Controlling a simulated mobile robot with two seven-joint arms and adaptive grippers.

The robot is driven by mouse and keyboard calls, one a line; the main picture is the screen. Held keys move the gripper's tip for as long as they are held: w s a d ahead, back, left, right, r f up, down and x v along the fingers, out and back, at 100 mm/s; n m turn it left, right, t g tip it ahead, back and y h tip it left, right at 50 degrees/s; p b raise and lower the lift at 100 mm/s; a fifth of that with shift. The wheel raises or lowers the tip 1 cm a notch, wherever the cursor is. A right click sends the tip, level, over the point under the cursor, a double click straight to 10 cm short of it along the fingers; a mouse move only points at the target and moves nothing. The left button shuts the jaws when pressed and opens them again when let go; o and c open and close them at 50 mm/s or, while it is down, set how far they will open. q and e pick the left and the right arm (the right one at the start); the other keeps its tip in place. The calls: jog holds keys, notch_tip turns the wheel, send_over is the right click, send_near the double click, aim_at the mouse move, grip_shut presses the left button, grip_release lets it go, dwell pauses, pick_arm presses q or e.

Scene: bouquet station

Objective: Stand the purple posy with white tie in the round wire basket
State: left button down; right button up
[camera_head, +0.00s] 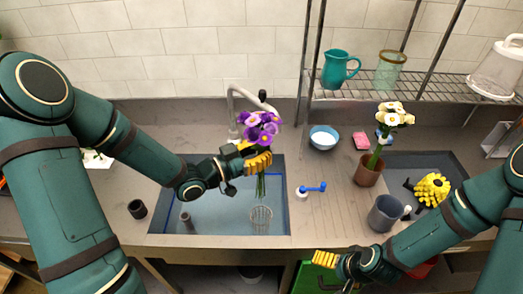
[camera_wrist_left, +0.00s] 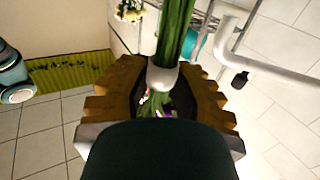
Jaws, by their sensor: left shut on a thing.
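The purple posy with white tie (camera_head: 262,127) is held upright over the sink, blooms up and green stems hanging down. My left gripper (camera_head: 257,160) is shut on it. In the left wrist view the white tie (camera_wrist_left: 162,78) and green stems (camera_wrist_left: 176,30) show between my ribbed fingers (camera_wrist_left: 160,100); the blooms are mostly hidden. The round wire basket (camera_head: 261,219) stands in the sink, below the stems, with a gap between them. My right gripper (camera_head: 325,259) is near the counter's front edge, away from the posy; its finger opening does not show clearly.
The sink (camera_head: 222,222) has a faucet (camera_head: 233,105) behind it and a dark cup (camera_head: 186,222) inside. To its right are a blue-white bowl (camera_head: 323,138), a blue-handled item (camera_head: 312,189), a terracotta pot (camera_head: 368,172) with white flowers and a grey pitcher (camera_head: 384,213).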

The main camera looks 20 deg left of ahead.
pick_arm(q)
jog(key=shift+s+f+b, duration=0.15)
jog(key=shift+f+b, duration=0.25)
jog(key=shift+f, duration=0.3)
jog(key=b, duration=0.4)
send_over(261, 193)
jog(key=w, duration=0.2)
jog(key=shift+f, duration=3.05)
jog(key=shift+s+a+f+b, duration=0.15)
jog(key=shift+f+b, duration=0.25)
jog(key=shift+f, duration=0.2)
jog(key=shift+s+a+f+b, duration=0.1)
jog(key=shift+f+b, duration=0.3)
jog(key=shift+f, duration=0.2)
notch_tip(261, 193, down, 5)
jog(key=b, duration=0.5)
jog(key=shift+f, duration=0.2)
jog(key=shift+f+b, duration=1.1)
jog(key=shift+f, duration=0.05)
pick_arm(e)
notch_tip(261, 193, down, 14)
jog(key=s, duration=0.1)
jog(key=shift+s+a+f+g, duration=0.25)
jog(key=shift+s+a+g, duration=0.05)
jog(key=shift+s, duration=0.1)
pick_arm(q)
jog(key=shift+f, duration=0.15)
pick_arm(e)
jog(key=shift+f, duration=0.15)
